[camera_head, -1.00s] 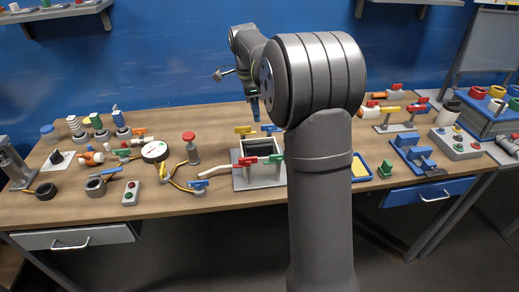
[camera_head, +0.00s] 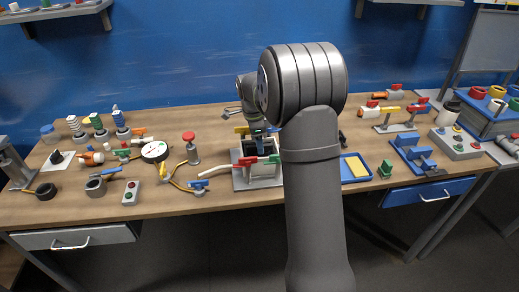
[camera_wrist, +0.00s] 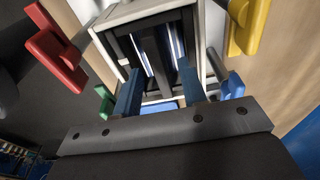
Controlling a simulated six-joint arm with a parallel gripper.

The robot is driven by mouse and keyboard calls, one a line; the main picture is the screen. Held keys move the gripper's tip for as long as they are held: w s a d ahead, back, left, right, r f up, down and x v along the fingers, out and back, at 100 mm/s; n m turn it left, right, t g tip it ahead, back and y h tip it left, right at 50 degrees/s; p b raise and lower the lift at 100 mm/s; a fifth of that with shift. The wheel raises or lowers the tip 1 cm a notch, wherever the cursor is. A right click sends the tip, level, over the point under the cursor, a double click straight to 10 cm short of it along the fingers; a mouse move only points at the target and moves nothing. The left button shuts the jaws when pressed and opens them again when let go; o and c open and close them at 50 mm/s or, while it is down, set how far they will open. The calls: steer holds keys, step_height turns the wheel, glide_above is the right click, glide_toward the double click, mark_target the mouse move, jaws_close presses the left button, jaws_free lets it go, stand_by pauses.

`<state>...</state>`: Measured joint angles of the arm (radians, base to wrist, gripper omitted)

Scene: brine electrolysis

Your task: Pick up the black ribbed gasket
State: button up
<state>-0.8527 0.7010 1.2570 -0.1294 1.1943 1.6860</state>
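A white open-topped box (camera_wrist: 197,30) with a black interior lies under my gripper (camera_wrist: 160,68) in the wrist view. A dark upright strip (camera_wrist: 154,58) stands between pale plates inside the box and shows between my fingertips. It may be the black ribbed gasket, but I cannot make out its ribs. My two blue fingers are apart, one on each side of the strip, with a visible gap and no clear contact. In the head view, the box (camera_head: 240,172) stands on a grey base near the table's middle, with my gripper (camera_head: 258,140) just over it; my arm hides part of that area.
Red (camera_wrist: 55,50), yellow (camera_wrist: 247,25), green and blue valve handles stick out around the box, close to my gripper. A red-topped grey cylinder (camera_head: 191,152) stands left of it. A blue tray (camera_head: 356,179) is to the right.

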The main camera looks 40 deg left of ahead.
jaws_close()
steer(key=shift+r, duration=0.1)
